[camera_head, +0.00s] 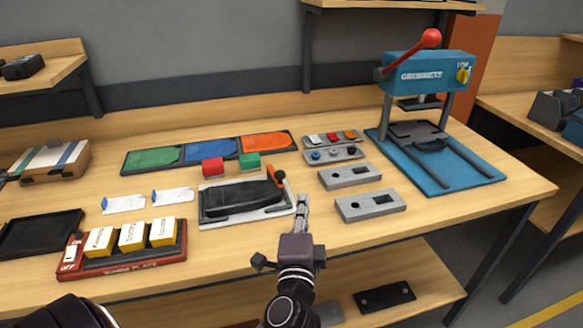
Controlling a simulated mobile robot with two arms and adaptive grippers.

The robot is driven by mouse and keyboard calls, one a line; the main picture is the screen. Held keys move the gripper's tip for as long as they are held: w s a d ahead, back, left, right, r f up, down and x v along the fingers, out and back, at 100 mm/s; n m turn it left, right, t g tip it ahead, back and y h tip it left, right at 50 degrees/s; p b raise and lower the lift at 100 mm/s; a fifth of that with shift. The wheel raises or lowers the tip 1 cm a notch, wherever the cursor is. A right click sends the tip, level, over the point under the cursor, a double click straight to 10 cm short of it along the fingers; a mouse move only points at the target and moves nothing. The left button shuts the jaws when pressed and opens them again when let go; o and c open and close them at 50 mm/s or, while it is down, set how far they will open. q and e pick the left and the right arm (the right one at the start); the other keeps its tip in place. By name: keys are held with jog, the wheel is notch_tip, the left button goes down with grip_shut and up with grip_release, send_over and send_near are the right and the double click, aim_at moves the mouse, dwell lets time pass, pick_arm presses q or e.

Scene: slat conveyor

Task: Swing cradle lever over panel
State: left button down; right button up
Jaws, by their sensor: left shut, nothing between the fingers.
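A grey cradle (212,216) lies on the workbench with a black panel (232,198) in it. An orange lever (272,175) with a black pivot stands at the cradle's right end, pointing up and slightly left. My left gripper (304,202) is just right of the cradle, its fingers together and empty, pointing away from me. Whether it touches the cradle's edge I cannot tell. My right gripper does not show.
A blue press (425,70) with a red-knobbed handle stands at the back right. Grey slotted blocks (371,206) lie right of my gripper. A red tray (125,267) with yellow-white boxes is at front left.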

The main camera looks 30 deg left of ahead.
pick_arm(q)
jog(key=shift+x, duration=0.9)
jog(key=x, duration=0.1)
jog(key=p+x, duration=0.1)
jog(key=x, duration=0.1)
jog(key=p+x, duration=0.1)
jog(key=x, duration=0.1)
jog(key=shift+w+a+r, duration=0.15)
jog(key=shift+w+r, duration=0.05)
jog(key=shift+r, duration=0.2)
jog(key=x, duration=0.3)
jog(key=shift+f+p, duration=0.15)
jog(key=shift+p, duration=0.15)
jog(key=shift+s+a+f+p, duration=0.15)
jog(key=shift+s+a+p, duration=0.05)
jog(key=shift+s+a, duration=0.35)
jog(key=shift+s+a+f+p, duration=0.15)
jog(key=shift+s+a+p, duration=0.05)
jog(key=shift+s+a, duration=0.5)
jog(key=shift+s, duration=0.15)
jog(key=shift+a+f, duration=0.1)
jog(key=shift+f, duration=0.05)
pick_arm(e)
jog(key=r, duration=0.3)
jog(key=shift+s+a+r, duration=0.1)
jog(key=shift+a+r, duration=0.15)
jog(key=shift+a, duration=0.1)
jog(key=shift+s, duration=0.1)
